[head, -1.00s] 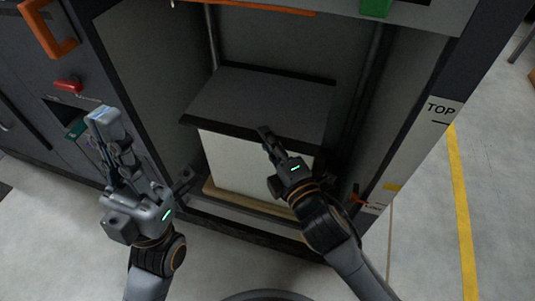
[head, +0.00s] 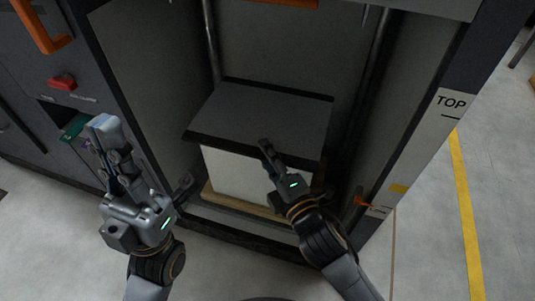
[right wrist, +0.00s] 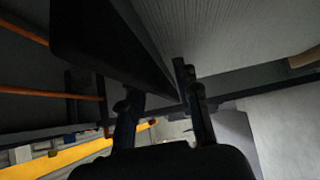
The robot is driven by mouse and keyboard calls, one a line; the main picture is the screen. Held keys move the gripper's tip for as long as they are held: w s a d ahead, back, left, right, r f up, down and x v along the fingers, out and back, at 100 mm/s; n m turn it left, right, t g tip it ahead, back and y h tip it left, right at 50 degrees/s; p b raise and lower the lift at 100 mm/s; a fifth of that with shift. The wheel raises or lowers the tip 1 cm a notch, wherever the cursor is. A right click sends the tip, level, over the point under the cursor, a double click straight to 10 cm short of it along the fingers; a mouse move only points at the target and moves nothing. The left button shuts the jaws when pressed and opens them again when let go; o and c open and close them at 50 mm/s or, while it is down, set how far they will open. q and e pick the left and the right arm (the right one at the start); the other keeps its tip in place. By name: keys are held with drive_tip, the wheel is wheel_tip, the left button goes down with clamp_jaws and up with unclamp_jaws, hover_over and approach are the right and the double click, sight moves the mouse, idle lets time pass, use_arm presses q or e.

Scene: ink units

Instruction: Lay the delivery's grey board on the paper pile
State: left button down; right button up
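The dark grey board (head: 262,117) lies flat on the white paper pile (head: 233,172) inside the open machine bay in the head view. The pile's front shows below the board's front edge. My right gripper (head: 292,168) is at that edge, right of its middle. In the right wrist view the board (right wrist: 105,40) and pale pile (right wrist: 235,35) are close to the right gripper (right wrist: 160,95). Its fingers are apart; whether they touch the board cannot be told. My left gripper (head: 150,168) is open outside the bay's left side, with no board in it.
The pile stands on a pale wooden base (head: 222,198) in the bay. The bay's right post (head: 437,125) is marked TOP. An orange latch (head: 362,199) sits low on the right. A red button (head: 62,82) is on the left panel. Open floor lies to the right.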

drive_tip(key=shift+s+d+r, duration=0.1)
drive_tip(key=shift+r, duration=0.05)
drive_tip(key=p+v, duration=0.2)
drive_tip(key=v, duration=0.9)
drive_tip(key=shift+s, duration=0.35)
